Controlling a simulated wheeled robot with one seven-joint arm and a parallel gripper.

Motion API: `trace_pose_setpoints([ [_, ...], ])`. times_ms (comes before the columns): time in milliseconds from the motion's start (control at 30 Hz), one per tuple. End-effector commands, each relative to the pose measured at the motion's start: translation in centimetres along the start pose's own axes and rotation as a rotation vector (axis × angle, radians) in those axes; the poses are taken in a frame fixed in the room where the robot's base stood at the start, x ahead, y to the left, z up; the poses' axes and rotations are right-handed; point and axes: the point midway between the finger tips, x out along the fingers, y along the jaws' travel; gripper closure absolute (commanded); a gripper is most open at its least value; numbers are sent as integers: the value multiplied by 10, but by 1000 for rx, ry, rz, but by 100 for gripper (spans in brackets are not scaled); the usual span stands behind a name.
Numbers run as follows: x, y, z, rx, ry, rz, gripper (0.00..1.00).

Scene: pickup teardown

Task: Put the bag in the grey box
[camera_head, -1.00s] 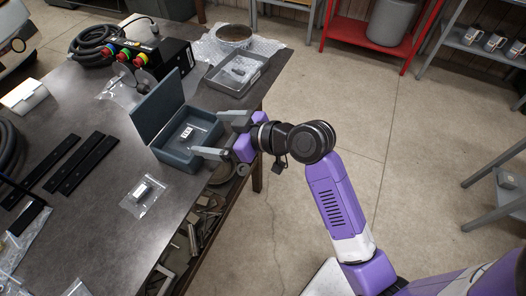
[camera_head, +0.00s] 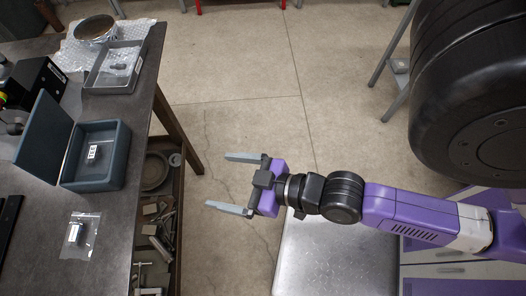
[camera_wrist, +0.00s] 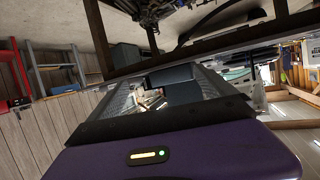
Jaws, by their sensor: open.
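The grey box (camera_head: 124,160) stands on the dark table with its lid (camera_head: 44,137) open to the left. Inside it lies a clear bag (camera_head: 93,165) holding a dark part with a white label. Another clear bag (camera_head: 79,236) with a small dark part lies flat on the table, just in front of the box. I cannot tell from the pictures which bag the task means. My gripper (camera_head: 222,181) is open and empty, over the floor to the right of the table, apart from the box and both bags.
A grey tray (camera_head: 101,88) with a bagged part stands behind the box, near bubble wrap (camera_head: 72,52) and a round metal piece (camera_head: 95,29). The lower shelf (camera_head: 168,215) under the table holds assorted parts. The floor (camera_head: 240,70) between table and arm is clear.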

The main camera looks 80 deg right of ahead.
Motion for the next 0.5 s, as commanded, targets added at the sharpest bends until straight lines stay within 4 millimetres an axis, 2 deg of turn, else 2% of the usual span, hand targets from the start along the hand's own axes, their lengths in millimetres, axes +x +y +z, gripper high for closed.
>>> trace_pose_setpoints([
  [33,-21,-2,2,-8,3,-3,6],
  [200,-72,-6,-10,-30,51,-24,6],
  [333,-95,-9,-20,-39,78,-46,6],
  [500,-104,-11,-24,-43,90,-57,6],
])
